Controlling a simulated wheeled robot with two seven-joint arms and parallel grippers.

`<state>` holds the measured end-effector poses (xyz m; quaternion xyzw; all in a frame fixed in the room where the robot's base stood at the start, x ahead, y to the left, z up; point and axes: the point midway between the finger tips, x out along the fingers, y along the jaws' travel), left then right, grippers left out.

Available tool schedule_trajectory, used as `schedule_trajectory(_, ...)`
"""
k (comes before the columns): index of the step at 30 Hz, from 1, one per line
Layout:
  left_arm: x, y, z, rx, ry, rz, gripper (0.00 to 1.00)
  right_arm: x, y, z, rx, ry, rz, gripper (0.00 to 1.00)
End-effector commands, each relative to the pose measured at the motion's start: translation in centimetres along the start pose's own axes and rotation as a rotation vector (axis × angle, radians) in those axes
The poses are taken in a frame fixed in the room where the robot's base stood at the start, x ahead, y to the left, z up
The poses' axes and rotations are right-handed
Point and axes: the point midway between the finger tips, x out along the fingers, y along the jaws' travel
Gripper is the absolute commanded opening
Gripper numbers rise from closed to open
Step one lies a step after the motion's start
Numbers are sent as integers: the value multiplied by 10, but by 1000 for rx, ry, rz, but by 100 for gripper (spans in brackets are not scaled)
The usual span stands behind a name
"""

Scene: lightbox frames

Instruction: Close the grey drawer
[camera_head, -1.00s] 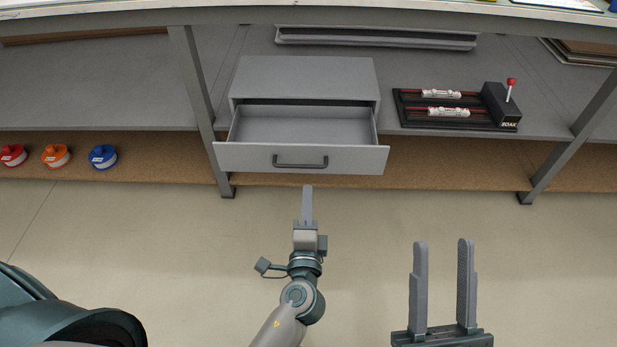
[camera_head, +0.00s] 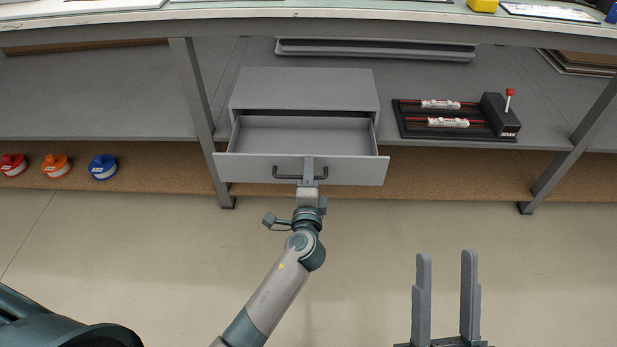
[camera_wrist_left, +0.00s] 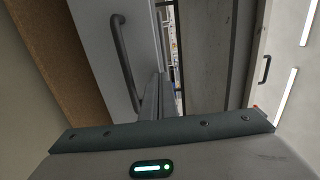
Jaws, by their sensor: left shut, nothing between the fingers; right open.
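The grey drawer (camera_head: 240,168) is pulled out of its grey cabinet (camera_head: 304,88) under the workbench, and its inside looks empty. Its dark handle (camera_head: 284,174) is on the front face. My left gripper (camera_head: 309,162) is shut and empty, its fingers at the drawer front, overlapping the right part of the handle. I cannot tell if they touch the front. In the left wrist view the handle (camera_wrist_left: 125,65) stands to the left of the shut fingers (camera_wrist_left: 154,95). My right gripper (camera_head: 446,258) is open and empty, well in front of the shelf at lower right.
A black device with a red-topped lever (camera_head: 507,120) stands on the shelf right of the cabinet. Bench legs (camera_head: 195,100) stand on both sides. Red, orange and blue spools (camera_head: 103,166) sit on the lower board at left. The floor in front is clear.

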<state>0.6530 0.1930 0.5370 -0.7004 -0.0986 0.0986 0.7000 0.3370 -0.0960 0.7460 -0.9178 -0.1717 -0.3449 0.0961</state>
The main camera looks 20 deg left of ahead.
Motion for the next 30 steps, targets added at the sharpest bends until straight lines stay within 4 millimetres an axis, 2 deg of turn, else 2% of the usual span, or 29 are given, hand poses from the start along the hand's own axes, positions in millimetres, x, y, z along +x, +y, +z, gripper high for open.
schedule_trajectory(19,10,0,0,1,0,-1,0,4,2,-3,-4,21,1,42)
schedule_trajectory(26,38,0,0,0,-2,-2,0,2,3,-4,-5,38,2,42)
schedule_trajectory(30,68,0,0,-1,-1,-2,0,3,6,-10,-12,86,0,42)
